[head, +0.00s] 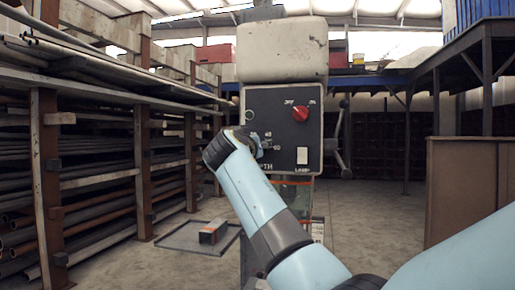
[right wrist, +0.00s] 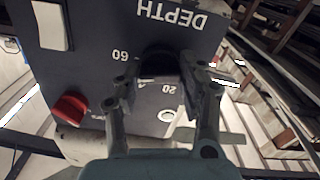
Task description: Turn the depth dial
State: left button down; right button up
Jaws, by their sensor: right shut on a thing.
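The depth dial (right wrist: 160,62) is a dark round knob on a dark control panel (head: 275,98), with "20" and "60" marks and the word DEPTH beside it. In the right wrist view my right gripper (right wrist: 158,84) has a finger on either side of the dial and is shut on it. In the head view my right wrist stands in front of the panel's lower left and hides the dial; some number marks show beside it. My left gripper is in neither view.
A red rotary switch (head: 300,114) and a white rocker switch (head: 302,155) sit on the panel right of the dial. A lever handle (head: 341,140) sticks out at the machine's right side. Racks of pipes (head: 90,150) stand left; a brown cabinet (head: 462,190) stands right.

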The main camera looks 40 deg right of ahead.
jog(key=shift+n+p, duration=1.5)
jog(key=shift+n, duration=2.8)
jog(key=o, duration=1.2)
jog(key=shift+w+a, duration=0.1)
jog(key=shift+c, duration=0.2)
jog(key=v, duration=0.7)
jog(key=shift+a, duration=0.15)
